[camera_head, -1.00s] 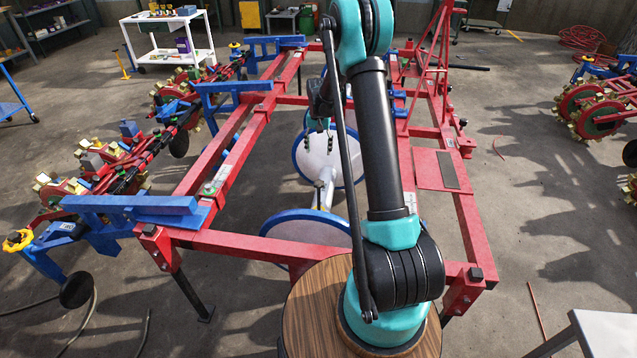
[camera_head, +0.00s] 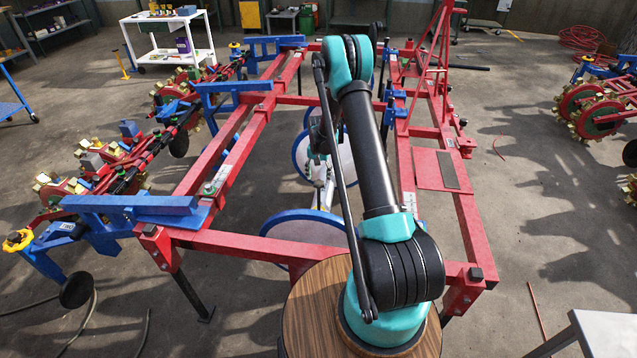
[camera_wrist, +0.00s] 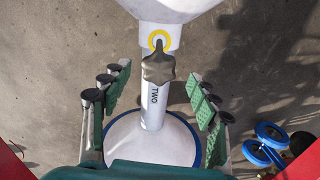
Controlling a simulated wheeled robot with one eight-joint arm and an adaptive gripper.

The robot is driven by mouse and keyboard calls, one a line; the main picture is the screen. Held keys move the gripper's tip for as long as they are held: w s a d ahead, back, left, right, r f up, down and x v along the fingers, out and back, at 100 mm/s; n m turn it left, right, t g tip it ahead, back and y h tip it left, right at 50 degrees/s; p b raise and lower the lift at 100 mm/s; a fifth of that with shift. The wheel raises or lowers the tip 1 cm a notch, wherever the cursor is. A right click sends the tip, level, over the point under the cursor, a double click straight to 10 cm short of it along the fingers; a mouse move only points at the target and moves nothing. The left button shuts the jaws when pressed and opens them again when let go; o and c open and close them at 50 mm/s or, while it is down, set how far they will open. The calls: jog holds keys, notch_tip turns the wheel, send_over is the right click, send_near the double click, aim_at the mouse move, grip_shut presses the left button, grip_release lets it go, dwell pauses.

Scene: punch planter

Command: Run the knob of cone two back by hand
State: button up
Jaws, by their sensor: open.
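Cone two's white post (camera_wrist: 152,107), marked "TWO", stands upright in the wrist view between a white upper part (camera_wrist: 172,8) and a round blue-rimmed base (camera_wrist: 178,141). A dark grey lobed knob (camera_wrist: 158,67) sits on the post's upper end, with a yellow ring (camera_wrist: 160,39) just above it. My gripper (camera_wrist: 158,75) is open, its green-padded fingers to the left and right of the knob and apart from it. In the head view the blue-rimmed white parts (camera_head: 302,161) show inside the red frame, partly hidden by my arm.
Red frame beams (camera_head: 235,244) with blue brackets (camera_head: 130,204) surround the work area. Red planter units (camera_head: 75,186) stand along the left. Small blue wheels (camera_wrist: 270,133) show at the wrist view's lower right. Open floor (camera_head: 540,220) lies to the right.

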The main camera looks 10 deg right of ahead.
aim_at(320, 183)
jog(key=shift+f, duration=1.75)
jog(key=shift+c, duration=0.5)
jog(key=c, duration=1.1)
jog(key=shift+o, duration=0.2)
jog(key=shift+n, duration=0.4)
jog(key=n, duration=0.5)
jog(key=shift+d+n, duration=0.15)
jog(key=shift+n, duration=0.15)
jog(key=n, duration=0.7)
jog(key=shift+d, duration=0.2)
